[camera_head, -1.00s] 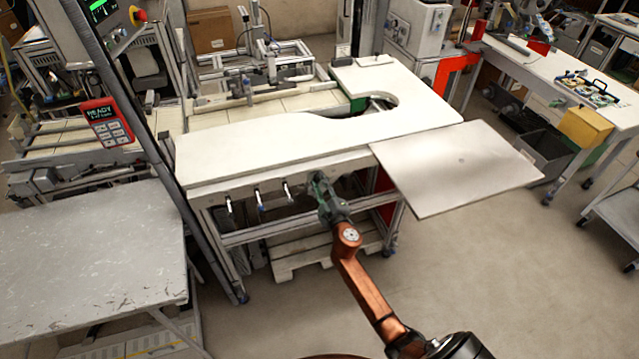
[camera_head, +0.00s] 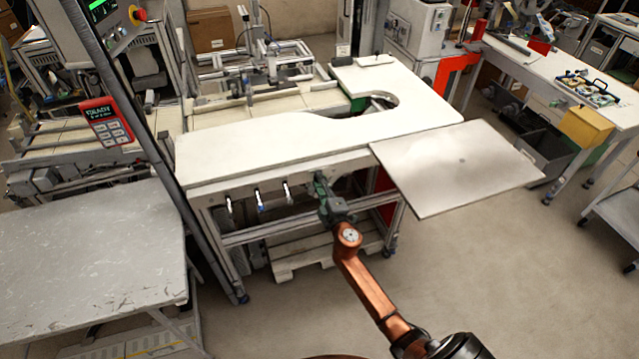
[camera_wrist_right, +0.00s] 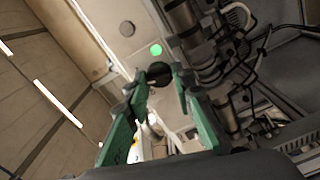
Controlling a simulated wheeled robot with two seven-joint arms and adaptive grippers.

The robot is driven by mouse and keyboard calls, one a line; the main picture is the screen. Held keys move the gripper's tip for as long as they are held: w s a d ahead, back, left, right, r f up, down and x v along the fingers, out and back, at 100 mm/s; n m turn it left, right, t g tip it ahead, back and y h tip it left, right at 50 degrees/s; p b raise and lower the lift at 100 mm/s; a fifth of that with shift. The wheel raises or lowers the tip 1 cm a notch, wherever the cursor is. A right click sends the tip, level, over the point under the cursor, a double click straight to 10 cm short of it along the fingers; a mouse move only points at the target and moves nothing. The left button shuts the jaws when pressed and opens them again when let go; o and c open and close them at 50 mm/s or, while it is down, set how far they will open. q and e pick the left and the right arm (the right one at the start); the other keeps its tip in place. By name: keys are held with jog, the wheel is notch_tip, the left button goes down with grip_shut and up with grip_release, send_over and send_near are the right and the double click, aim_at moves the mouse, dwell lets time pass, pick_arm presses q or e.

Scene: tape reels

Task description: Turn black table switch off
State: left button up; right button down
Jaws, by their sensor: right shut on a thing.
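A white-topped table (camera_head: 270,142) stands in the middle of the head view. My right gripper (camera_head: 320,180), with green fingers, is at the front under its top edge. In the right wrist view the gripper (camera_wrist_right: 160,80) is shut on a round black switch knob (camera_wrist_right: 159,71) between its fingertips. The knob sits on a pale panel beside a lit green light (camera_wrist_right: 155,49). In the head view the gripper hides the switch. The knob's on or off position cannot be told. My left gripper is not in view.
Several hooked handles (camera_head: 259,197) hang under the table front, left of my gripper. A pale flat board (camera_head: 460,170) juts out at the table's right. A grey scratched table (camera_head: 80,255) is at the left. Cables and pipes (camera_wrist_right: 215,70) run close beside the gripper. Front right floor is clear.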

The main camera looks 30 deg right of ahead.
jog(key=shift+f+n, duration=0.2)
jog(key=shift+n, duration=4.8)
jog(key=c, duration=1.7)
grip_release()
jog(key=shift+o, duration=0.2)
jog(key=v, duration=1.2)
